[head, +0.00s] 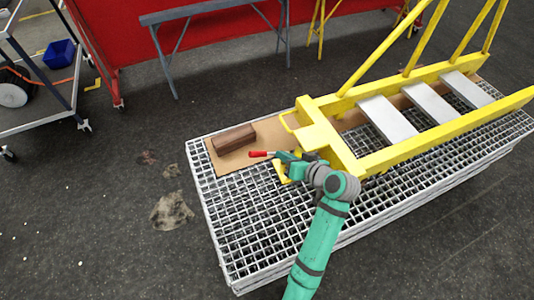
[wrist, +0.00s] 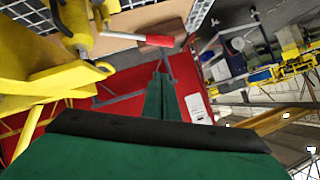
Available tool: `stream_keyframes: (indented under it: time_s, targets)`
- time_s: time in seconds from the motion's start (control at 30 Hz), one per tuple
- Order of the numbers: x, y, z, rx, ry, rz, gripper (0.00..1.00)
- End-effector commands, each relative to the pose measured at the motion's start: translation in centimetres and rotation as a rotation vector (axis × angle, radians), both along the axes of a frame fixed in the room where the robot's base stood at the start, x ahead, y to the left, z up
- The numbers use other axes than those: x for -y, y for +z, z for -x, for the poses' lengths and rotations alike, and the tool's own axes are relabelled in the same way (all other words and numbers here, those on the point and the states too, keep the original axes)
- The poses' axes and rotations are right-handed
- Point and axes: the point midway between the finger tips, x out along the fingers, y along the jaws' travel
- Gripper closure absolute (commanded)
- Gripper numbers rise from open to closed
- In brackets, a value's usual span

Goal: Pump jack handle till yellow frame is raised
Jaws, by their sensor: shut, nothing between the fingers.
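The jack handle has a red grip (head: 260,154) that sticks out to the left beside my gripper in the head view. In the wrist view the red grip (wrist: 159,40) sits just above the fingertips, on a pale rod that runs left to the yellow jack (wrist: 76,22). My gripper (head: 284,155) is shut and empty; its fingers (wrist: 161,80) point towards the grip. I cannot tell whether they touch it. The yellow frame (head: 322,133) lies low over the grating at the right. My wrist hides most of the jack in the head view.
The metal grating platform (head: 245,235) carries a cardboard sheet (head: 222,163) with a brown block (head: 233,139) left of the handle. Yellow bars (head: 380,50) rise from the frame. A grey trestle (head: 200,10) and a red panel stand behind. The dark floor at left is mostly clear.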

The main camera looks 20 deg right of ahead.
Motion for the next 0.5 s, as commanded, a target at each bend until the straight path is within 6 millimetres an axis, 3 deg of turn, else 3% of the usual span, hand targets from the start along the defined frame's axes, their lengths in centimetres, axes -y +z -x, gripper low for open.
stream_keyframes:
  time_s: [0.17,0.5]
  targets:
    - [-0.5,-0.9,-1.5,-0.001,0.003,-0.002,1.00]
    - [-1.9,-4.0,-6.7,-0.001,0.002,0.000,1.00]
